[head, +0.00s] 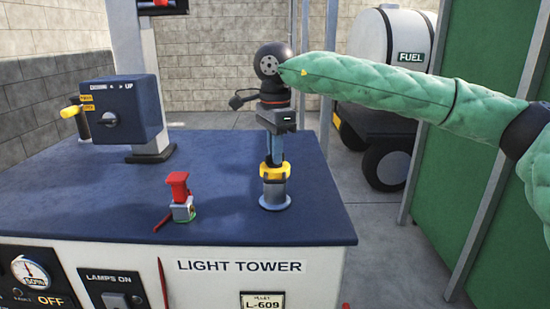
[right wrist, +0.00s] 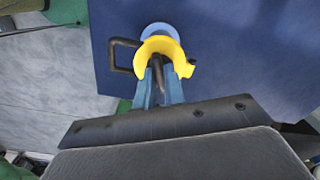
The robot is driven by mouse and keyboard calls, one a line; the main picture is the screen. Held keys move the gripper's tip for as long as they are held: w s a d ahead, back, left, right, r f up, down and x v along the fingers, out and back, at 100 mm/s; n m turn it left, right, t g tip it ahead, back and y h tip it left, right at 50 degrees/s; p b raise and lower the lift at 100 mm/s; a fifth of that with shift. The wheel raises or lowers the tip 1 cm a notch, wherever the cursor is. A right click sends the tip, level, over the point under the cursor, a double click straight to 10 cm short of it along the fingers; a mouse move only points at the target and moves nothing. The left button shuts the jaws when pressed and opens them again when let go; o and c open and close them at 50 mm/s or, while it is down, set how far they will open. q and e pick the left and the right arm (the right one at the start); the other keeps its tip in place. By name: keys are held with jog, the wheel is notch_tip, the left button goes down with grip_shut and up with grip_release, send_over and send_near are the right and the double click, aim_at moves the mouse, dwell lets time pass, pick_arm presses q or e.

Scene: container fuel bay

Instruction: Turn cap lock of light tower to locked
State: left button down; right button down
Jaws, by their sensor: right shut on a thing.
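The light tower's (head: 235,265) blue top bears a short grey filler neck (head: 275,194) with a yellow cap piece (head: 274,171) on it. My right gripper (head: 274,158) points straight down over this piece, its blue fingers closed at it. In the right wrist view the yellow piece (right wrist: 160,47) shows as an open ring with a small tab at its right. My right fingers (right wrist: 158,85) are shut on a dark upright part inside or just before the ring. A dark loop handle (right wrist: 121,57) sticks out left. Whether the lock is turned cannot be read. My left gripper is not in view.
A red-topped fitting (head: 180,190) stands left of the neck on the same top. A dark blue box with a knob (head: 116,110) is on a mast at the back left. A fuel tank (head: 395,45) stands behind my right arm; a green wall (head: 470,200) is at right.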

jog(key=m+b, duration=0.2)
jog(key=m, duration=0.3)
dwell(0.3)
dwell(0.4)
jog(key=c, duration=1.5)
grip_release()
jog(key=shift+r, duration=0.15)
notch_tip(320, 180, up, 6)
jog(key=shift+r, duration=0.75)
